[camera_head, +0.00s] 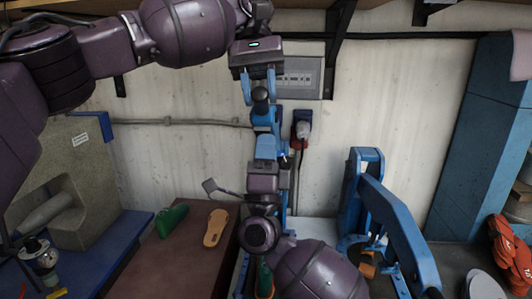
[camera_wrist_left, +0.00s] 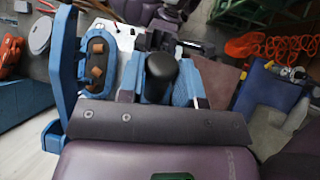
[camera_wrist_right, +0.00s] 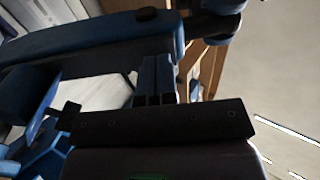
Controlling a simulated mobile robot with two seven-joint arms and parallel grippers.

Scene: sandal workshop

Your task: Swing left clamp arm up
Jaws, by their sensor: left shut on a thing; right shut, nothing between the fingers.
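The left clamp arm (camera_head: 263,121) is blue and stands roughly upright in the middle of the head view, with a black knob (camera_head: 260,94) at its top. My left gripper (camera_head: 259,86) comes from above and is shut on this knob; the knob also shows between its blue fingers in the left wrist view (camera_wrist_left: 160,74). My right gripper (camera_head: 266,147) points up just below, in front of the clamp, shut and empty. Its closed fingers show in the right wrist view (camera_wrist_right: 157,80), near a blue bar. My right arm hides much of the clamp's lower part.
The other blue clamp arm (camera_head: 403,232) slopes down at the right. A green sandal piece (camera_head: 172,219) and a tan sole (camera_head: 216,228) lie on a brown mat (camera_head: 180,268) at the left. A blue cabinet (camera_head: 483,150) stands at the right.

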